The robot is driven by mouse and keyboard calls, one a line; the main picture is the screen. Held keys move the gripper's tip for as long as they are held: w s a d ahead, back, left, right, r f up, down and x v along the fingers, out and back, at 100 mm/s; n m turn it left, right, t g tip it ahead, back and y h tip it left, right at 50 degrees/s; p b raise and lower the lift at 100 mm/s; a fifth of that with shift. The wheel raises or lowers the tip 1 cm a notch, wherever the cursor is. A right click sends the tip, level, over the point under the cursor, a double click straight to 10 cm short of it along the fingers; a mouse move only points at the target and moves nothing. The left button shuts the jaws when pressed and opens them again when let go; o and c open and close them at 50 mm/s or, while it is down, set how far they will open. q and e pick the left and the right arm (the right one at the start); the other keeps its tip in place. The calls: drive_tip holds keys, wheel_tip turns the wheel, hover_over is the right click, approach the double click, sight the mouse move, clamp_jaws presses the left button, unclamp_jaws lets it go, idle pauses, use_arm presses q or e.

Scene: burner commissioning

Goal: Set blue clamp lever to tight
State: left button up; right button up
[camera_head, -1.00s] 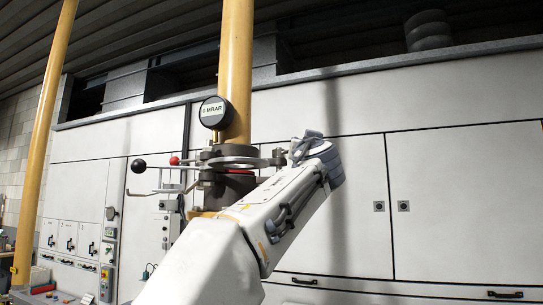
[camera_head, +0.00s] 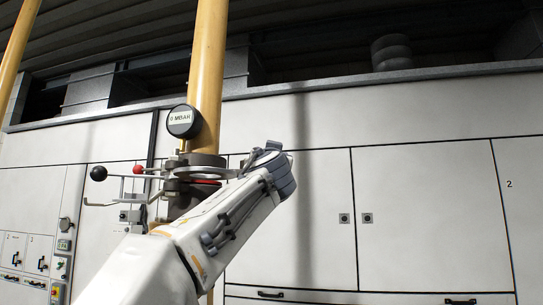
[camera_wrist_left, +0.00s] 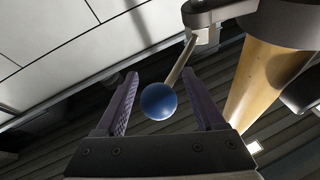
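The blue ball knob (camera_wrist_left: 158,101) of the clamp lever shows in the left wrist view, at the end of a thin pale lever rod (camera_wrist_left: 180,62) that runs up to a grey bracket (camera_wrist_left: 218,12) by the yellow pipe. My left gripper (camera_wrist_left: 160,74) is open, with the knob seen between its two dark fingers and a gap on either side. I cannot tell how deep the knob sits between them. In the head view my left arm's wrist (camera_head: 268,172) covers the area right of the clamp, and the blue knob is hidden. My right gripper is not in view.
The yellow pipe (camera_head: 208,75) carries a round gauge (camera_head: 183,122). A black ball (camera_head: 98,173) and a red ball (camera_head: 138,169) sit on handles left of the clamp. White cabinets (camera_head: 425,215) with handles stand behind. Free room lies right of my wrist.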

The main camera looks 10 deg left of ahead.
use_arm(q)
drive_tip(key=shift+f, duration=0.1)
drive_tip(key=b+v, duration=0.8)
drive_tip(key=v, duration=0.2)
drive_tip(key=shift+s, duration=0.2)
drive_tip(key=shift+c, duration=0.3)
